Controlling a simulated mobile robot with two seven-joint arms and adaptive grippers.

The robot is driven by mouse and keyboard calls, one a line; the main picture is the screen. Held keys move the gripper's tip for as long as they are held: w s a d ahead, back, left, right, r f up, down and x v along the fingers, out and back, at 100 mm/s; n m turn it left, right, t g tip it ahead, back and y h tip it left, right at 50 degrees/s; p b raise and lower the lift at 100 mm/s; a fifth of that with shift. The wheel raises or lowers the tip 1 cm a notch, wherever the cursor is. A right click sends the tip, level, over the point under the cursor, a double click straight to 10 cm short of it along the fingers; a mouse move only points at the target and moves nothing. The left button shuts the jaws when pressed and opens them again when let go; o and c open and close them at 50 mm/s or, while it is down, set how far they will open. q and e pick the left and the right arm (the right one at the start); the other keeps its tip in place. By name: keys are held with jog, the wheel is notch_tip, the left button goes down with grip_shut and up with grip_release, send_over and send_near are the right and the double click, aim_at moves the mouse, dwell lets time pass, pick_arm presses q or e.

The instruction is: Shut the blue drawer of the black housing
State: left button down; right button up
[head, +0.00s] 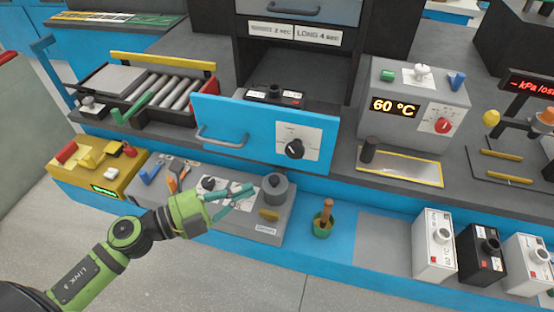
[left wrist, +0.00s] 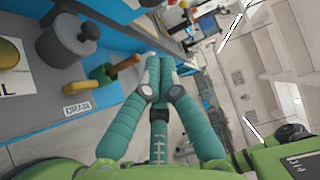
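The black housing (head: 382,30) stands at the back centre. Its blue drawer (head: 255,125) is pulled well out towards me, with a grey bar handle (head: 222,143) and a white plate with a black dial (head: 294,149) on its front. A black block with a knob shows inside, partly hidden by the drawer front. My left gripper (head: 250,190) is below and in front of the drawer, apart from it, above the grey tool panel. In the left wrist view its teal fingers (left wrist: 159,60) meet at the tips with nothing visible between them. My right gripper is not in view.
A grey 60 °C box (head: 400,75) stands right of the drawer, a roller tray (head: 160,90) left. Below are a yellow box (head: 95,168), a grey pot (head: 275,192), a green cup with a brown handle (head: 322,222) and several batteries. Another blue front (head: 310,10) sits above.

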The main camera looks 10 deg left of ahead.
aim_at(296, 156)
pick_arm(q)
jog(key=shift+w+d+r+p, duration=0.1)
jog(key=shift+w+d+p, duration=0.35)
jog(key=shift+w+d, duration=0.7)
jog(key=shift+w+d+p, duration=0.5)
jog(key=shift+w+d, duration=0.1)
jog(key=shift+w, duration=1.05)
jog(key=shift+w+d+r+p, duration=0.1)
jog(key=shift+w+d+p, duration=0.35)
jog(key=shift+w+d, duration=0.7)
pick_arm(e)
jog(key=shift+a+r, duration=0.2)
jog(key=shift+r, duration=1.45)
pick_arm(q)
jog(key=shift+w+a, duration=0.25)
jog(key=shift+w, duration=0.1)
